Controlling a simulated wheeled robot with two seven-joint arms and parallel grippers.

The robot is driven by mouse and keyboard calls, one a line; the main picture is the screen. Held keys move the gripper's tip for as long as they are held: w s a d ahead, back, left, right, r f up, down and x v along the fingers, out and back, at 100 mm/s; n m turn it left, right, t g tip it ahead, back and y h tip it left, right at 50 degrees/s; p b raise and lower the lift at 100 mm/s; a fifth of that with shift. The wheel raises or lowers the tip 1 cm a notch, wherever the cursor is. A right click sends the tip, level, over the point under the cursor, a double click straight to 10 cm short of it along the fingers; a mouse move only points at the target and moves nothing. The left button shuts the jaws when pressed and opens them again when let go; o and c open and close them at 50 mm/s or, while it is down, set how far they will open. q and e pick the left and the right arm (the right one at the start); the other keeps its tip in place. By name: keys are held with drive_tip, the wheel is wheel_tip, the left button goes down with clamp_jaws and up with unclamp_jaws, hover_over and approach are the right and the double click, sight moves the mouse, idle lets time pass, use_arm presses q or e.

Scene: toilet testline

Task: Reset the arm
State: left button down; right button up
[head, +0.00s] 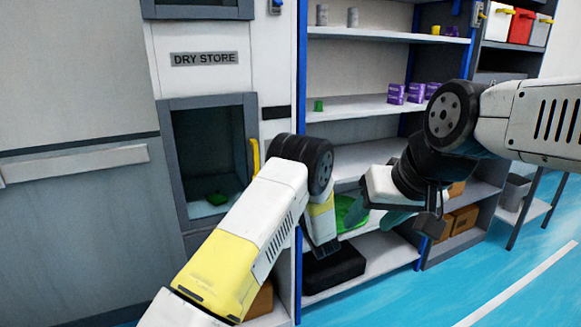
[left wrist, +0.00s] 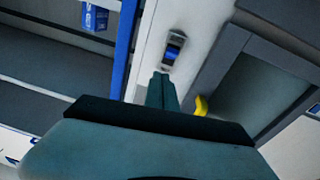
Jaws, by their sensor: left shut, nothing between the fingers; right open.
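My left arm (head: 245,235) reaches in from the bottom and bends down at its dark joint in front of the shelving. Its fingers are not clear in the head view. In the left wrist view my left gripper (left wrist: 162,88) shows as teal fingers shut together with nothing between them. My right arm (head: 535,115) comes in from the right, bent at a dark joint. My right gripper (head: 375,215) hangs in front of the lower shelves, its teal fingers apart and empty.
The shelving (head: 365,106) holds purple boxes (head: 396,94), cans and a green item (head: 348,212). Left of it is the DRY STORE cabinet (head: 203,59) with a yellow handle (head: 255,156), which also shows in the left wrist view (left wrist: 201,106). Blue floor (head: 500,275) is clear at right.

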use_arm(q)
wheel_tip(320, 180, up, 13)
drive_tip(key=a+g+h, duration=0.2)
drive_tip(key=a+h, duration=0.1)
drive_tip(key=h, duration=0.2)
drive_tip(key=s+a+r+m+g+h, duration=0.2)
drive_tip(key=s+r+g+h, duration=0.15)
drive_tip(key=s+r, duration=0.55)
drive_tip(key=s+a+m+g, duration=0.1)
drive_tip(key=s+a+g, duration=0.1)
drive_tip(key=s, duration=0.9)
drive_tip(key=s+a+m+g, duration=0.1)
drive_tip(key=s+a, duration=0.4)
drive_tip(key=s, duration=0.7)
drive_tip(key=s+a+m+g, duration=0.1)
drive_tip(key=s+a+g, duration=0.2)
drive_tip(key=s, duration=0.9)
drive_tip(key=shift+s+a+f+m, duration=0.2)
drive_tip(key=shift+s+a+m, duration=0.05)
drive_tip(key=shift+m, duration=0.05)
